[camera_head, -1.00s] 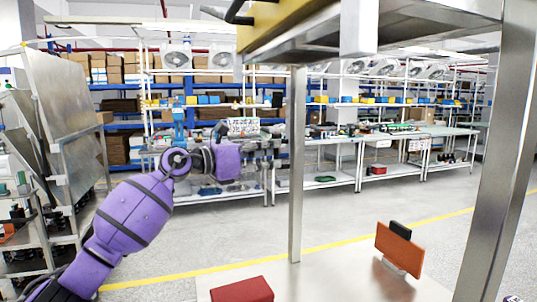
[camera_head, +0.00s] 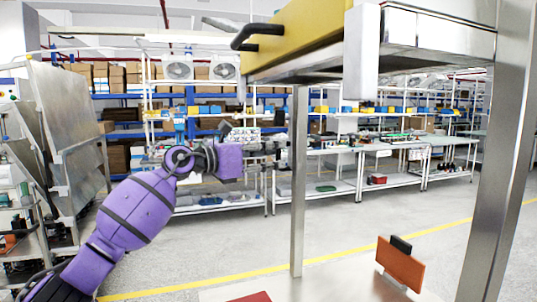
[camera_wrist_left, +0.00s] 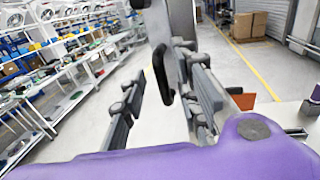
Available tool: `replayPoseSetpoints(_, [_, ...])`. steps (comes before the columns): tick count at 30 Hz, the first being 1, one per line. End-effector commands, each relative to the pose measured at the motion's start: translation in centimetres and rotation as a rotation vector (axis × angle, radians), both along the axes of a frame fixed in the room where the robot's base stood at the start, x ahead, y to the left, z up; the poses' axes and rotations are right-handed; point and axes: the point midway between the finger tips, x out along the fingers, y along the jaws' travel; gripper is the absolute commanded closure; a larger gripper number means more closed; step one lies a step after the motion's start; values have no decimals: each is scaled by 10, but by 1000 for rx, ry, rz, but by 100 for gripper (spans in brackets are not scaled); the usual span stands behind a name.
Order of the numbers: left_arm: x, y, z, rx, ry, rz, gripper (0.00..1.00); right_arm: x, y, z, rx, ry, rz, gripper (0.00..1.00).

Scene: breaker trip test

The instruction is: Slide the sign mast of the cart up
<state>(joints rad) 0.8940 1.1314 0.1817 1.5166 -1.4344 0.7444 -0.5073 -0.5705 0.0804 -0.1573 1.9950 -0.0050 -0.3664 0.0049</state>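The cart shows in the head view as a steel frame with a slim front post (camera_head: 298,180), a thick right post (camera_head: 495,170) and a yellow upper body (camera_head: 300,30) with a black handle (camera_head: 256,34). I cannot tell for sure which part is the sign mast. In the left wrist view a grey upright (camera_wrist_left: 183,22) carries a black loop handle (camera_wrist_left: 160,72). My left gripper (camera_head: 282,148) is beside the slim post in the head view. In the left wrist view its fingers (camera_wrist_left: 162,100) are apart, with the loop handle seen between them. My right gripper is out of view.
An orange panel (camera_head: 402,264) stands on the cart's low shelf (camera_head: 340,288), with a red box (camera_head: 252,297) at the picture's lower edge. Metal racks (camera_head: 75,130) stand at left and workbenches (camera_head: 330,165) behind. The grey floor between is clear.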

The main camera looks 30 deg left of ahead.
Motion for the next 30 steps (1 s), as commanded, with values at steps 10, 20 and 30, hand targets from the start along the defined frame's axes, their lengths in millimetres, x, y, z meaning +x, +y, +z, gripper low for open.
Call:
replayPoseSetpoints(10, [-35,22,-3,3,5,2,71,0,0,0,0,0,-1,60])
replayPoseSetpoints(20, [-87,51,-1,1,2,0,71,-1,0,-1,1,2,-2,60])
replayPoseSetpoints(30, [-104,61,0,-1,-1,0,71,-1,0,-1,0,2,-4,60])
